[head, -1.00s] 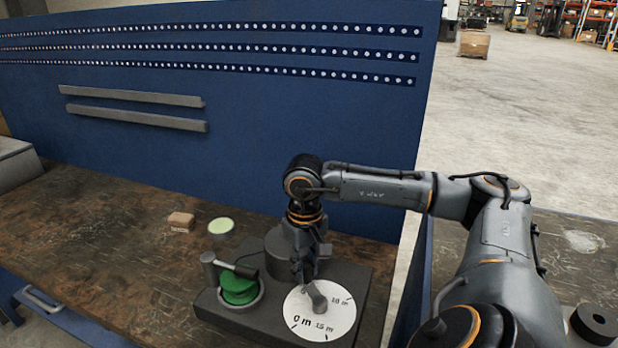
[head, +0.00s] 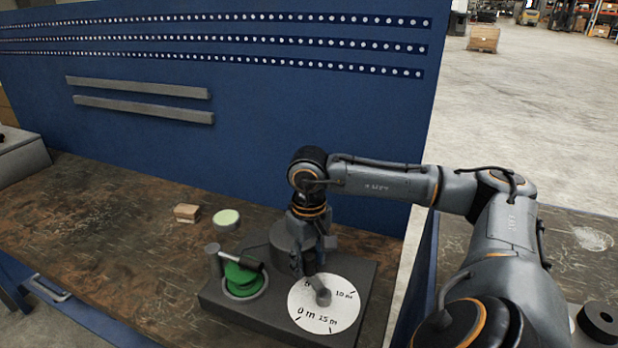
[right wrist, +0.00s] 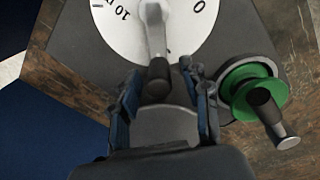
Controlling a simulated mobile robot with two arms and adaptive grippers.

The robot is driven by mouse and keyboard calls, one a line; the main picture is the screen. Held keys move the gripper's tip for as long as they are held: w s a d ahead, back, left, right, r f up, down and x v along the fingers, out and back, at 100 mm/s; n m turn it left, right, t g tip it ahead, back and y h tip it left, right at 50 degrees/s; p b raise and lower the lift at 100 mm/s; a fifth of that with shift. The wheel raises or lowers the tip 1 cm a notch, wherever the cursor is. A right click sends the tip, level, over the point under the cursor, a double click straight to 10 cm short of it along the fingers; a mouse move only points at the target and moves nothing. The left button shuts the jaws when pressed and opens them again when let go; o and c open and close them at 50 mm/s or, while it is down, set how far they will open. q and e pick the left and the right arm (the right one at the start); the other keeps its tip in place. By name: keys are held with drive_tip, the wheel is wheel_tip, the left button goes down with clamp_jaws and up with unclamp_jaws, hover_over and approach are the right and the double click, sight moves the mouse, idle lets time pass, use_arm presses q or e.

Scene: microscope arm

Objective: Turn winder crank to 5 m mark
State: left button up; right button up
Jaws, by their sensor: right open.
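The winder's white dial (head: 339,313) lies on a dark grey base (head: 240,318), with 0 m, 15 m and 10 m legible and another mark partly hidden near the gripper. The grey crank (head: 323,297) sits over the dial. In the right wrist view its arm (right wrist: 156,35) runs from the dial to a dark knob (right wrist: 158,78). My right gripper (right wrist: 162,98) is open, pointing down, with one finger on each side of the knob; I cannot tell if either touches it. A green spool (head: 244,280) with a black handle stands left of the dial. My left gripper is not in view.
A round pale-green-topped tin (head: 227,219) and a small brown block (head: 187,213) lie on the worn wooden bench (head: 95,235). A blue perforated panel (head: 250,130) rises behind. A black ring (head: 600,322) sits at the far right. The bench's left part is mostly clear.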

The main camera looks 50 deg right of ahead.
wheel_tip(320, 180, up, 12)
idle(0.4)
idle(0.5)
